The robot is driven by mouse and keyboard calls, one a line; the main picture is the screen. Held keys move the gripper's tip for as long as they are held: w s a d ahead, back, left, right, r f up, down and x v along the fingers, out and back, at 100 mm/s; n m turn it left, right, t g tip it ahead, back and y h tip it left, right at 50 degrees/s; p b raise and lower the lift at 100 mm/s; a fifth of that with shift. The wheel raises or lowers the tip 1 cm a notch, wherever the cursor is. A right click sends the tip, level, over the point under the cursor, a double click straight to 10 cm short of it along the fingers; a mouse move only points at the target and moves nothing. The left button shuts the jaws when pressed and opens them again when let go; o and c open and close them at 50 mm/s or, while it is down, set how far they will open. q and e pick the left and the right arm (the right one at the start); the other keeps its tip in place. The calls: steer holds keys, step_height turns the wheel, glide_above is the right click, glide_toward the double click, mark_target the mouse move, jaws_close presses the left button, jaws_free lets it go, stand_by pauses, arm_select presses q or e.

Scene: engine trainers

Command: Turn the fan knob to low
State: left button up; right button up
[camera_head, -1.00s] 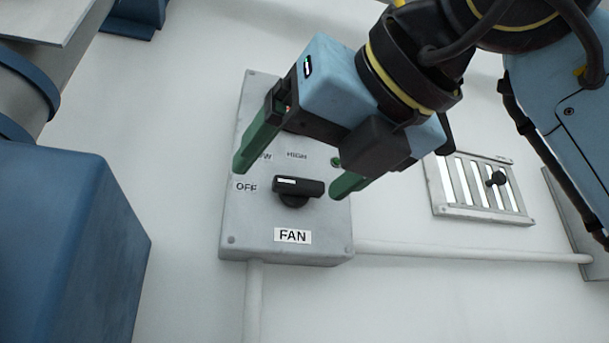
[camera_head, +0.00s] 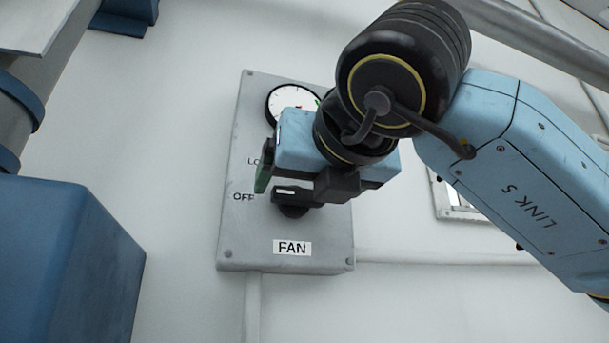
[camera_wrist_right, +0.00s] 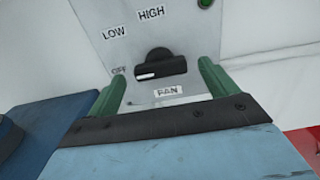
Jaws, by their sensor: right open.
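The black fan knob (camera_head: 290,197) sits on a grey wall panel (camera_head: 235,240) labelled FAN. Its white mark is at its left end, towards the OFF label, in the head view and in the right wrist view (camera_wrist_right: 160,66). LOW and HIGH labels show above the knob in the wrist view. My right gripper (camera_head: 296,188) is open in front of the panel. In the wrist view its green fingers (camera_wrist_right: 160,80) stand on either side of the knob, with gaps visible. In the head view the gripper body hides HIGH and the right finger. My left gripper is out of view.
A round gauge (camera_head: 285,102) sits at the panel's top, partly behind my gripper. A large blue block (camera_head: 65,260) stands at the left. A wall vent (camera_head: 450,205) is mostly behind my right arm. A conduit (camera_head: 430,256) runs right from the panel.

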steer(key=shift+w+a, duration=0.2)
steer(key=shift+w, duration=0.45)
